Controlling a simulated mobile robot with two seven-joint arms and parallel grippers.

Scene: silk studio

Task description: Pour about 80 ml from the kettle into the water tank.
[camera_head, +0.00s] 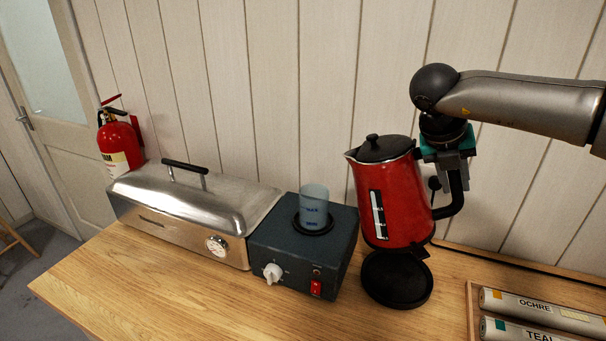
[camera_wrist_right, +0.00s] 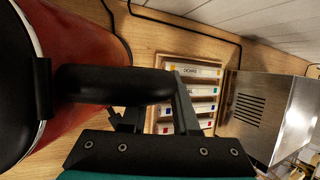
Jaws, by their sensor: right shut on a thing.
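The red kettle (camera_head: 394,205) with a black lid hangs just above its round black base (camera_head: 397,280) in the head view, tilted slightly to the left. My right gripper (camera_head: 447,166) is shut on the kettle's black handle near its top. In the right wrist view, the handle (camera_wrist_right: 115,85) runs into the jaws (camera_wrist_right: 180,105) and the red body (camera_wrist_right: 85,45) is at the left. A translucent bluish cup (camera_head: 313,206), perhaps the water tank, stands upright on a dark control box (camera_head: 295,246) left of the kettle. My left gripper is out of view.
A long steel steamer (camera_head: 190,217) with a lid handle sits left of the box. A wooden tray (camera_head: 471,310) with labelled tubes is at the front right. A metal box (camera_wrist_right: 265,115) shows in the wrist view. Bare tabletop (camera_head: 150,285) lies in front of the steamer.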

